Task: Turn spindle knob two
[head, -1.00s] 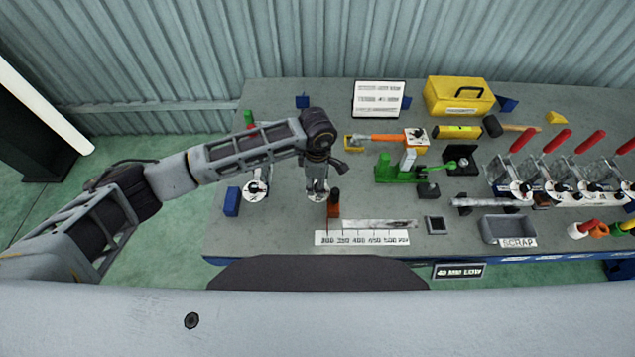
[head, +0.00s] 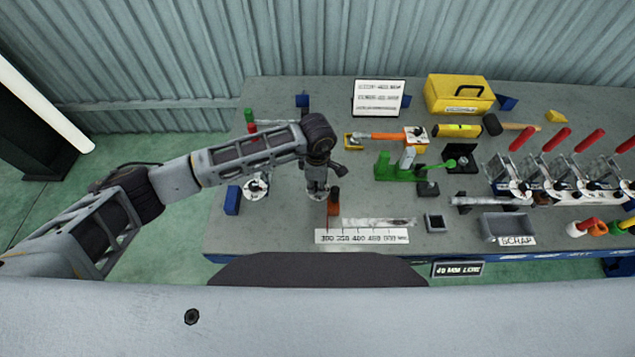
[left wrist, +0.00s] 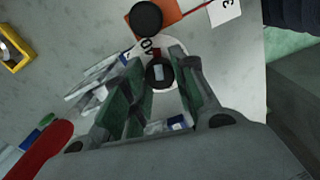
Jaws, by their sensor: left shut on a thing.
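My left gripper (head: 317,188) points down at the bench over a white round dial, left of centre in the head view. In the left wrist view, its two fingers (left wrist: 160,80) stand on either side of a small dark round knob (left wrist: 160,74) and are shut on it. The knob sits on the white numbered dial (left wrist: 172,47), part of which the fingers hide. A second white dial with a knob (head: 256,187) stands to the left of the gripper in the head view. My right gripper is not in view.
An orange block with a black knob (left wrist: 146,18) stands close to the dial. A numbered scale strip (head: 362,237) lies in front. A green lever tool (head: 396,170), a grey scrap bin (head: 505,228) and several red-handled clamps (head: 558,140) stand to the right.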

